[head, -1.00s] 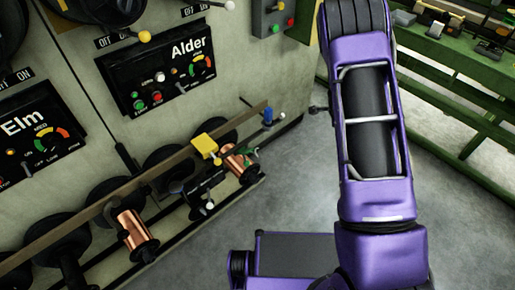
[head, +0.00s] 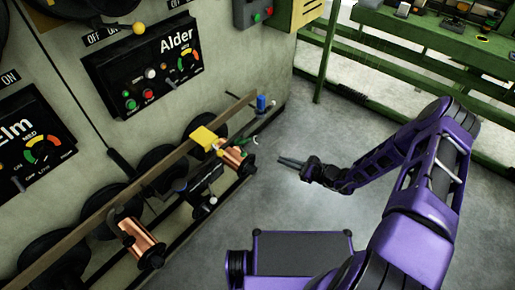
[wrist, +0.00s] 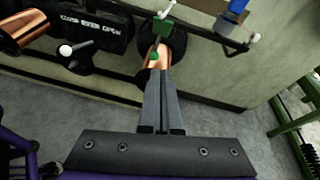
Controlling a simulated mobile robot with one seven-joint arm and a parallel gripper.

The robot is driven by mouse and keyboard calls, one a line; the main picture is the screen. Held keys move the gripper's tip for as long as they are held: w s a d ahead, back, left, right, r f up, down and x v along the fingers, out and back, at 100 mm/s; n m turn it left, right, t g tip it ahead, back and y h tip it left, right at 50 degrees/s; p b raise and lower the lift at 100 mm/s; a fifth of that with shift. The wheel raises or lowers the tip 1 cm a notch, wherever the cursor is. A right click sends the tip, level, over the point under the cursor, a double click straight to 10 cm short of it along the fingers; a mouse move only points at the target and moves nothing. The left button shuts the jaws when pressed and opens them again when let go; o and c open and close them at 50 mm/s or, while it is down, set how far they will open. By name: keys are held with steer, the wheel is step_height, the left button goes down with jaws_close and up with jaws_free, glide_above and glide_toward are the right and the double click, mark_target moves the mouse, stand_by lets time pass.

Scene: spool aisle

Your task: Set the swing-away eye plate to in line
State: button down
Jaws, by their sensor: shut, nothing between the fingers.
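My gripper (head: 281,161) is shut and empty, held over the floor to the right of the spool rack, its fingers pointing left toward the rack. In the wrist view its fingers (wrist: 158,78) point up at a copper spool (wrist: 158,57), which also shows in the head view (head: 237,162). A small green part (wrist: 163,26) with a pale lever sits over that spool. A pale hooked piece (wrist: 254,39) is to its right, under a blue part (wrist: 237,7). I cannot tell for sure which of these small parts is the eye plate.
A brown rail (head: 105,212) runs along the machine wall and carries a yellow block (head: 204,138). Another copper spool (head: 141,244) is nearer. A black labelled box (wrist: 88,23) and a white knob (wrist: 65,50) are beside the spool. Green racking (head: 420,62) stands behind; the floor between is clear.

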stand_by(0.3)
steer(key=w+a+b, duration=0.1)
steer(key=w+a, duration=0.5)
steer(key=a, duration=0.4)
steer(key=shift+r, duration=0.25)
steer(key=shift+w, duration=0.1)
steer(key=shift+r+h+p, duration=0.3)
steer(key=shift+r+p, duration=0.1)
steer(key=shift+p, duration=0.25)
